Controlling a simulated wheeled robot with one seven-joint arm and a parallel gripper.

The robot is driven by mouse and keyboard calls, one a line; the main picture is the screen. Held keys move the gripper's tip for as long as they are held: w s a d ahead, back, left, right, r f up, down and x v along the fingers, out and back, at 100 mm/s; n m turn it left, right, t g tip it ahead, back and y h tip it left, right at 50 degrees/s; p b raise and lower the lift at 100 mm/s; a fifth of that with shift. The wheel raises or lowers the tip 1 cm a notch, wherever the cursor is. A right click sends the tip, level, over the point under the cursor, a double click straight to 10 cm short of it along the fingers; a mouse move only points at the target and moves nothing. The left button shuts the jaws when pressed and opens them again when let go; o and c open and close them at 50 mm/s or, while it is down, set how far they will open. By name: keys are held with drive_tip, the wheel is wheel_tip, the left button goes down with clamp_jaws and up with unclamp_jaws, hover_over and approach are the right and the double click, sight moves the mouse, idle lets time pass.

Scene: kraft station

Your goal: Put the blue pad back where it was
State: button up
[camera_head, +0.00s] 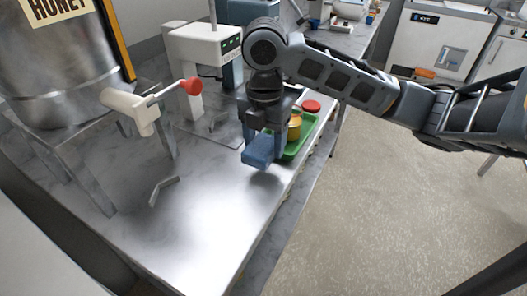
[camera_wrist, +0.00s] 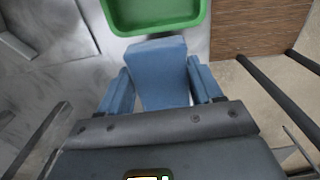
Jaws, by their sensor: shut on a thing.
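The blue pad (camera_wrist: 157,72) sits between the two blue fingers of my gripper (camera_wrist: 158,92) in the wrist view, one finger on each side. My gripper is shut on it. In the head view the pad (camera_head: 257,152) hangs below my gripper (camera_head: 266,134), over the metal bench top and beside the near end of a green tray. Whether the pad touches the bench is hard to tell. My arm and gripper hide part of the tray.
The green tray (camera_head: 292,151) holds a yellow jar (camera_head: 295,126) and a red-lidded item (camera_head: 311,106). A white device (camera_head: 200,45) stands behind. A honey drum (camera_head: 65,60) with a red-knobbed valve (camera_head: 191,86) is at left. The front bench top (camera_head: 190,225) is mostly clear.

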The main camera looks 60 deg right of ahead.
sight(264, 155)
drive_tip(key=shift+a+f, duration=0.1)
drive_tip(key=shift+f, duration=2)
drive_tip(key=shift+f, duration=0.15)
drive_tip(key=o, duration=1)
wheel_tip(264, 155, up, 12)
drive_tip(key=shift+r+p, duration=0.2)
drive_tip(key=shift+p, duration=0.15)
